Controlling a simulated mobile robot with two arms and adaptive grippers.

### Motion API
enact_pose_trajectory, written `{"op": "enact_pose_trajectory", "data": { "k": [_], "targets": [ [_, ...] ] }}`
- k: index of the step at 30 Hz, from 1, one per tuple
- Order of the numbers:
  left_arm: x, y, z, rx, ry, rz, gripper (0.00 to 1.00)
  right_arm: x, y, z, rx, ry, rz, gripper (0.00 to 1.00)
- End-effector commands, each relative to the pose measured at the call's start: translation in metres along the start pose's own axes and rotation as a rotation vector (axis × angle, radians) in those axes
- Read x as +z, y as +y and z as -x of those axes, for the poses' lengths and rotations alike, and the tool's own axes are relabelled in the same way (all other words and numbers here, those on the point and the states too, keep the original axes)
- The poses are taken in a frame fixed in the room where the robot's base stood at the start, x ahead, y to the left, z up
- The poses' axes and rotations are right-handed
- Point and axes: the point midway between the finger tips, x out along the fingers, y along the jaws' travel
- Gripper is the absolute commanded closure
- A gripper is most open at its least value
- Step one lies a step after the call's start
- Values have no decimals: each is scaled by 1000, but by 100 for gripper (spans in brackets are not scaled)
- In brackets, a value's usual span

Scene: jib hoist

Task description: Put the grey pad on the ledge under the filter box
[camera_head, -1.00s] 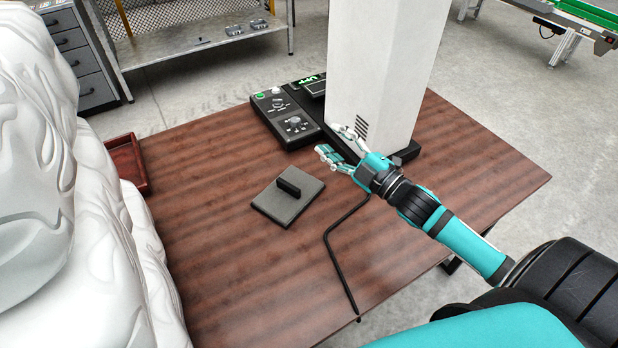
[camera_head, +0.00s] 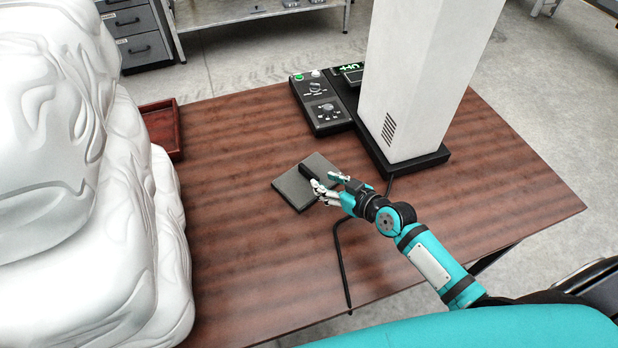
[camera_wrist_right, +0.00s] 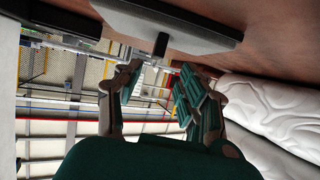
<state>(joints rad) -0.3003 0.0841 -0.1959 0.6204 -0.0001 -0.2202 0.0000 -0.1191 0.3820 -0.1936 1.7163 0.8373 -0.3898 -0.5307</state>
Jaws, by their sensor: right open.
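The grey pad (camera_head: 292,190), a flat square plate with an upright black bar handle (camera_head: 310,178), lies on the wooden table. My right gripper (camera_head: 322,181) is open at the right side of the handle, low over the pad. In the right wrist view the handle (camera_wrist_right: 161,44) lies ahead, between the lines of the two open fingers (camera_wrist_right: 160,72), with the pad (camera_wrist_right: 200,24) behind it. A tall white box with vent slots (camera_head: 410,75), apparently the filter box, stands on a black base (camera_head: 405,168) whose edge juts out below it. My left gripper is not in view.
A black control panel (camera_head: 322,103) stands left of the white box. A black cable (camera_head: 338,250) runs across the table near my right wrist. A red-brown tray (camera_head: 163,128) and a large white lumpy mass (camera_head: 150,235) are at left. The table's left middle is clear.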

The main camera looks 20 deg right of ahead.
Motion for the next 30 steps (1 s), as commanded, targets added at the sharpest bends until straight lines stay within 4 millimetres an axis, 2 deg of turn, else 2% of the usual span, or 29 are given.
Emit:
{"op": "enact_pose_trajectory", "data": {
  "k": [3, 10, 18, 27, 30],
  "targets": [
    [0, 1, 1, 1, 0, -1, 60, 0, 0, -16, 1, 1, -1, 60],
    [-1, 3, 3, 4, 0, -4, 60, -2, 2, -32, 1, 1, 0, 60],
    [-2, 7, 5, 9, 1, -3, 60, -2, 5, -69, 1, 1, 1, 60],
    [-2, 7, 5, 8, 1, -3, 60, -2, 5, -73, 1, 1, 2, 60],
    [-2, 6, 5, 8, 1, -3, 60, -2, 5, -73, 2, 0, 2, 73]
  ]
}}
